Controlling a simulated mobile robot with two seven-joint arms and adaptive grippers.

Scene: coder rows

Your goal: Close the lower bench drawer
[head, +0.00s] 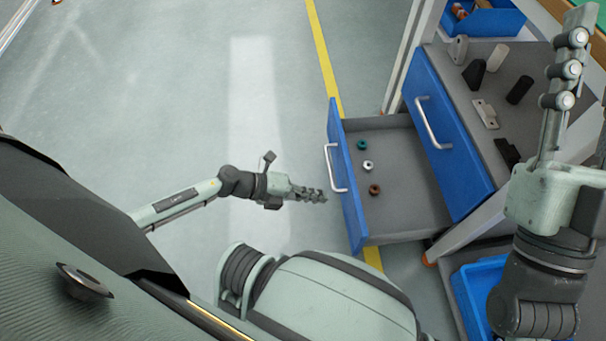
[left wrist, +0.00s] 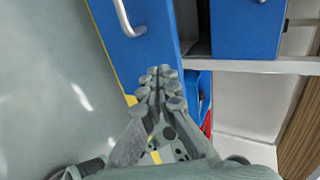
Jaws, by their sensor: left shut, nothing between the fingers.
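The lower bench drawer (head: 395,215) is pulled well out, with a blue front (head: 352,205) and a silver bar handle (head: 333,168). My left gripper (head: 318,196) is shut and empty, just left of the drawer front and pointing at it. I cannot tell whether it touches. In the left wrist view, my shut fingers (left wrist: 160,82) overlap the lower part of the blue front (left wrist: 150,50), below the handle (left wrist: 124,20). My right gripper (head: 565,70) points up in front of the benchtop, seen side-on, so its opening cannot be told.
A teal, a white and a brown ring (head: 375,189) lie in the drawer. The upper drawer (head: 455,150) is shut. Small parts lie on the grey benchtop (head: 455,90). A blue bin (head: 466,300) stands below at right. Floor to the left is clear.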

